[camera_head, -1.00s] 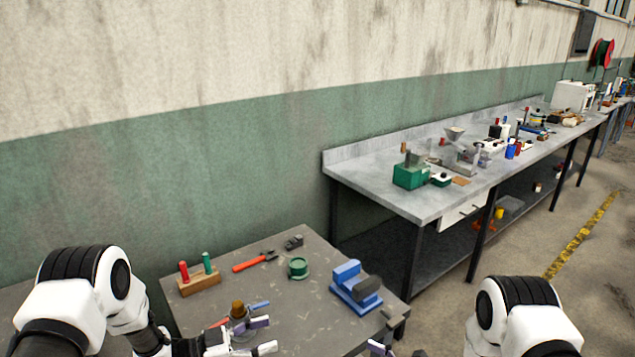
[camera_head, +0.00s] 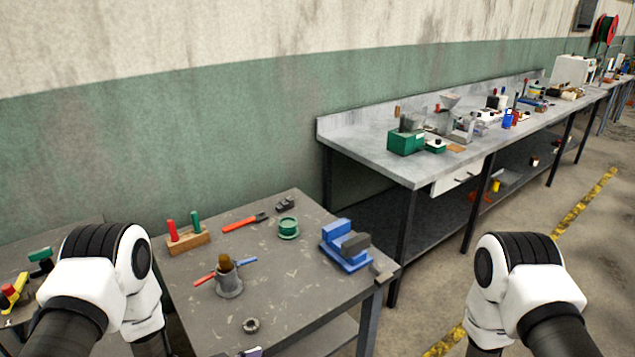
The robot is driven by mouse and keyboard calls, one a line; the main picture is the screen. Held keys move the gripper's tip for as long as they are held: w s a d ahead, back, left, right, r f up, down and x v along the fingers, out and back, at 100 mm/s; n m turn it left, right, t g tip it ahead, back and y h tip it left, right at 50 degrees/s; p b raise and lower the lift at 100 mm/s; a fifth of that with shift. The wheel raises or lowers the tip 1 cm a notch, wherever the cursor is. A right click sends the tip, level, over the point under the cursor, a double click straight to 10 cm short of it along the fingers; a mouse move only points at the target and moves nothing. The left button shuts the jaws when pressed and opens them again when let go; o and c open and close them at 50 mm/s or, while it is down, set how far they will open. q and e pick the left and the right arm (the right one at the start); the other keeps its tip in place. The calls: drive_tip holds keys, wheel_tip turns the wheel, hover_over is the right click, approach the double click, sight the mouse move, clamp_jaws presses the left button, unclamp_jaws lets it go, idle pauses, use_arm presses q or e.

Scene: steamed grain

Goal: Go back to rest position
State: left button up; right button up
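My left arm comes in at the lower left and bends downward beside the small grey table (camera_head: 290,290). On the small table stand a grey cup-like holder with a brown top (camera_head: 229,282), a blue vise (camera_head: 345,247) and a small ring-shaped part (camera_head: 250,325).
The table also bears a wooden block with red and green handles (camera_head: 187,240), a red-handled tool (camera_head: 243,222) and a green round part (camera_head: 288,228). A long workbench (camera_head: 370,150) with several items stands behind right. Another surface with tools is at far left.

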use_arm(q)
drive_tip(key=s+a+f+n+g+y+b, duration=0.1)
drive_tip(key=s+a+f+n+g+y, duration=0.1)
drive_tip(key=s+a+f+y, duration=0.4)
drive_tip(key=s+a+f+n+g+y+b, duration=0.1)
drive_tip(key=s+f+n, duration=0.1)
drive_tip(key=s+f, duration=0.4)
use_arm(e)
drive_tip(key=s+d+f+n+g+h, duration=0.45)
drive_tip(key=s+d+n+h, duration=0.55)
drive_tip(key=s+d, duration=0.5)
use_arm(q)
drive_tip(key=s+a+n+g+y, duration=0.1)
drive_tip(key=s+a+g+y, duration=0.1)
drive_tip(key=s, duration=0.5)
drive_tip(key=s+a+r+n+g+y, duration=0.1)
drive_tip(key=s+a+g, duration=0.2)
drive_tip(key=s, duration=0.4)
drive_tip(key=shift+s+a+r+n+g+y, duration=0.15)
drive_tip(key=shift+s+a+n+g+y, duration=0.2)
drive_tip(key=shift+a, duration=0.25)
use_arm(e)
drive_tip(key=w+d+f+n+t+h, duration=0.1)
drive_tip(key=w+f+n+t+h, duration=0.1)
drive_tip(key=w+n+t, duration=0.5)
drive_tip(key=shift+w+d+f+t, duration=0.15)
drive_tip(key=shift+w+f+t, duration=0.3)
drive_tip(key=shift+f+t, duration=0.1)
